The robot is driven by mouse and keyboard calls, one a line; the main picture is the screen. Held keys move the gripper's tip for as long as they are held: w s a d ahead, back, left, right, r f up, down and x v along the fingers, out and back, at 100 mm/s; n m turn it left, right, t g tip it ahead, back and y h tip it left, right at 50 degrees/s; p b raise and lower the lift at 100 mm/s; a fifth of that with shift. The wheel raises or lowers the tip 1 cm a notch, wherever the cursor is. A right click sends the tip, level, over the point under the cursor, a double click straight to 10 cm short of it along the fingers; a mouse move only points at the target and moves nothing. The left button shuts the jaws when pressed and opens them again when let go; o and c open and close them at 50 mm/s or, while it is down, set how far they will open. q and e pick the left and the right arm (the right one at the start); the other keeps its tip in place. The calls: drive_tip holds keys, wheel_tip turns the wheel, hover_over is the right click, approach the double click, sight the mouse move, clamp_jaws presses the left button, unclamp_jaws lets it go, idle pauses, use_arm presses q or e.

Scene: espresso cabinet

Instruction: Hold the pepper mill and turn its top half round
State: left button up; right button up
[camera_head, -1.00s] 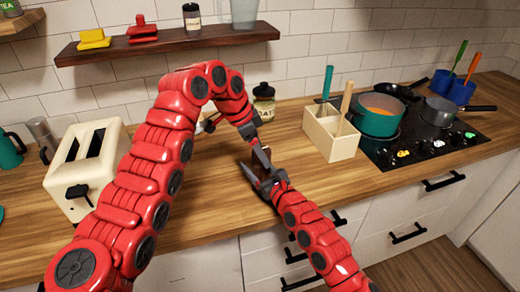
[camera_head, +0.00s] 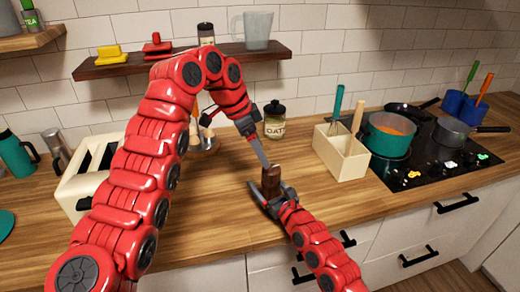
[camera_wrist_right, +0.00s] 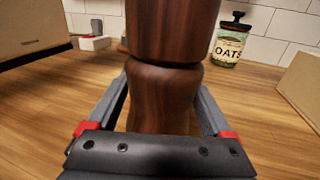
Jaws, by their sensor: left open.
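The pepper mill (camera_head: 271,180) is dark brown wood and stands upright near the front of the counter. In the right wrist view the mill (camera_wrist_right: 165,85) fills the middle, with a narrow waist between its upper and lower halves. My right gripper (camera_head: 264,197) is low around the mill, one finger on each side of its lower half; whether the fingers press on it I cannot tell. My left gripper (camera_head: 261,149) is open, pointing down just above the mill's top, apart from it as far as I can see. Its far finger is partly hidden.
A jar of oats (camera_head: 275,120) stands behind the mill. A utensil box (camera_head: 342,155) is to the right, before the stove with a teal pot (camera_head: 388,136). A cream toaster (camera_head: 92,172) stands left, partly behind my left arm. A shelf (camera_head: 180,60) hangs above.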

drive_tip(key=shift+o, duration=0.8)
